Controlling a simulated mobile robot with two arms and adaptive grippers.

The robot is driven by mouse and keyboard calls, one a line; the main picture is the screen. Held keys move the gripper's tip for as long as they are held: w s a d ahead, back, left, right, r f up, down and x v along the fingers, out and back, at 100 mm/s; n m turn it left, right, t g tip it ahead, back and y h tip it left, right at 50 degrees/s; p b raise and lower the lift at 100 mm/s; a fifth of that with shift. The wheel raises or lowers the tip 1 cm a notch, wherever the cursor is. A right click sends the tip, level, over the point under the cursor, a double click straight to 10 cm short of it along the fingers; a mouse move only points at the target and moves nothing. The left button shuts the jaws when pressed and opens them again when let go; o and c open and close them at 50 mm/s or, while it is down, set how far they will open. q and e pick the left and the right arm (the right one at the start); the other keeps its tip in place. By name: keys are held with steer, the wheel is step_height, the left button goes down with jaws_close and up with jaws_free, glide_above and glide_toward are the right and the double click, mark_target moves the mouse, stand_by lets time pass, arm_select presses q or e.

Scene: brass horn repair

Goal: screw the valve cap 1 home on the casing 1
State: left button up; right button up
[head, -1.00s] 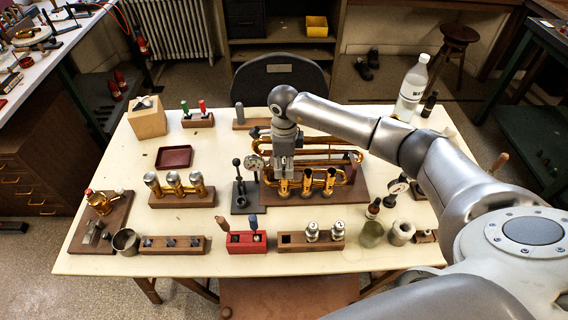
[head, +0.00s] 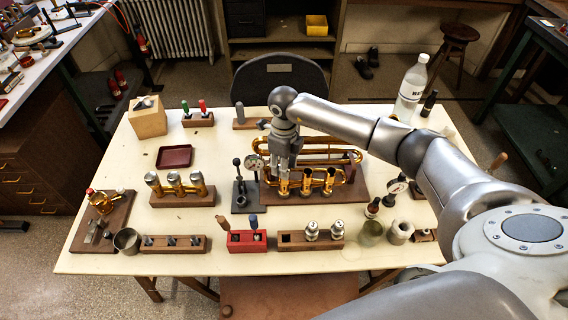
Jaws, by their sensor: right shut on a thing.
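The brass horn (head: 318,157) lies on a dark wooden base right of the table's middle, with three upright casings at its front. Casing 1 (head: 283,187) is the leftmost and stands upright. My right gripper (head: 284,168) points down right over casing 1 and is shut. The valve cap 1 in its fingers is mostly hidden by them, so I cannot tell how it sits on the rim. The other two casings (head: 307,182) (head: 329,181) look open at the top. My left gripper is not in view.
A wooden block (head: 290,241) in front holds two silver parts and has an empty left place. A red block with two handled tools (head: 247,241) stands beside it. My right forearm spans the table's right side.

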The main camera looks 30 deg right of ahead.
steer(key=shift+m+p, duration=0.35)
steer(key=shift+m, duration=2.15)
steer(key=m+p, duration=0.1)
steer(key=m, duration=0.2)
steer(key=shift+p, duration=0.3)
steer(key=shift+m, duration=1.1)
